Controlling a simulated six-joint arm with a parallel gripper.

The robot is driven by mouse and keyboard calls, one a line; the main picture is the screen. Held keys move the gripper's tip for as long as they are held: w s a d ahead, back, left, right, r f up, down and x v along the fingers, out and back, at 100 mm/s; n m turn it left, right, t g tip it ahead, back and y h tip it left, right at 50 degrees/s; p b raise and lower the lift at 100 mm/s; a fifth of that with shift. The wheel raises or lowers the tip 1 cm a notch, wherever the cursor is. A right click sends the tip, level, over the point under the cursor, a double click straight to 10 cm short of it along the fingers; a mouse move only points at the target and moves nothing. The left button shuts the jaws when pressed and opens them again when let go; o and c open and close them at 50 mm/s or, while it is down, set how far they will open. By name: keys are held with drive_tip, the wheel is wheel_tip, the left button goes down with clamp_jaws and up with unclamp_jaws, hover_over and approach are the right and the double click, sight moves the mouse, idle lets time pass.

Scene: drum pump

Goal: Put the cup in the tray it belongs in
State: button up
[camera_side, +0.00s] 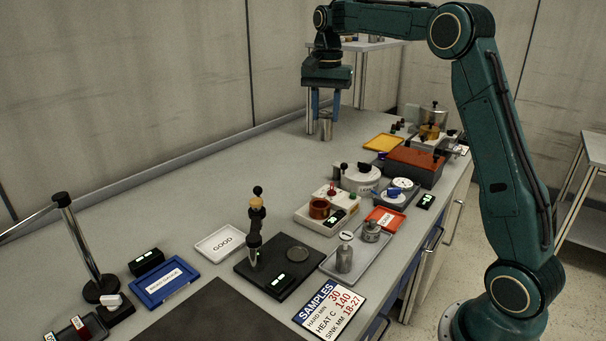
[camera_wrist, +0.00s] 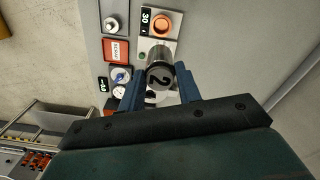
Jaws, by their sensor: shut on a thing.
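My gripper (camera_side: 326,112) is shut on a grey metal cup (camera_side: 326,129), held upright above the far part of the bench. In the wrist view the cup's dark end (camera_wrist: 158,78) carries a "2" between my blue fingers (camera_wrist: 161,72). A white tray marked GOOD (camera_side: 203,247) lies front left of centre. A blue tray (camera_side: 146,292) with a label too small to read is further left. A small red labelled tray (camera_side: 376,213) is right of centre, and also shows in the wrist view (camera_wrist: 107,59). A yellow tray (camera_side: 383,142) lies near the back right.
A sign (camera_side: 330,309) reads SAMPLES, hard min 30, heat C 140, sink mm 18-27. The back left bench is clear.

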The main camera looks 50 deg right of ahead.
drive_tip(key=s+d+f, duration=0.5)
drive_tip(key=s+f, duration=0.2)
drive_tip(key=f, duration=0.2)
drive_tip(key=s+d+f, duration=0.6)
drive_tip(key=s+f, duration=0.1)
drive_tip(key=f, duration=0.3)
drive_tip(key=shift+s, duration=0.4)
drive_tip(key=shift+f, duration=0.1)
drive_tip(key=shift+f, duration=1.05)
drive_tip(key=shift+f, duration=1.7)
idle(1.8)
drive_tip(key=o, duration=1.5)
